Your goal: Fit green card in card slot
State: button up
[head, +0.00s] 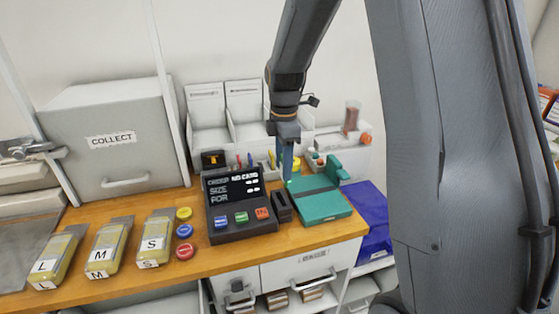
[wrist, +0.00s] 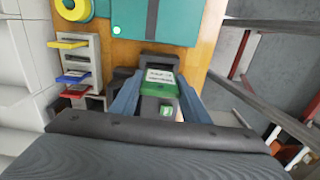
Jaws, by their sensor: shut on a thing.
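My gripper (head: 287,176) points down above the counter, just behind the small dark card slot block (head: 282,206). In the wrist view my gripper (wrist: 158,92) is shut on the green card (wrist: 158,88), which has a white printed label at its upper end. A dark block (wrist: 163,63) shows just beyond the card; I cannot tell whether the card touches it. In the head view the card is too small to make out clearly. The dark console (head: 238,211) left of the slot reads "NO CARD" on its screen.
A teal case (head: 320,207) lies close right of the slot. A rack with yellow, blue and red pieces (wrist: 77,72) stands left in the wrist view. Yellow packs (head: 108,247) and coloured discs (head: 185,231) lie left of the console. A blue bin (head: 371,210) is at right.

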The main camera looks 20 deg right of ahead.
jog(key=shift+a+f+b, duration=0.25)
jog(key=shift+f+b, duration=0.05)
jog(key=shift+f, duration=0.2)
jog(key=shift+a+f+b, duration=0.2)
jog(key=shift+f+b, duration=0.1)
jog(key=shift+f, duration=0.15)
notch_tip(320, 180, down, 4)
jog(key=b, duration=0.2)
jog(key=shift+r+b, duration=0.15)
jog(key=shift+b, duration=0.2)
jog(key=shift+p, duration=0.35)
dwell(0.5)
jog(key=shift+f+b, duration=0.6)
jog(key=shift+f, duration=1.25)
dwell(0.7)
dwell(0.3)
jog(key=o, duration=1.1)
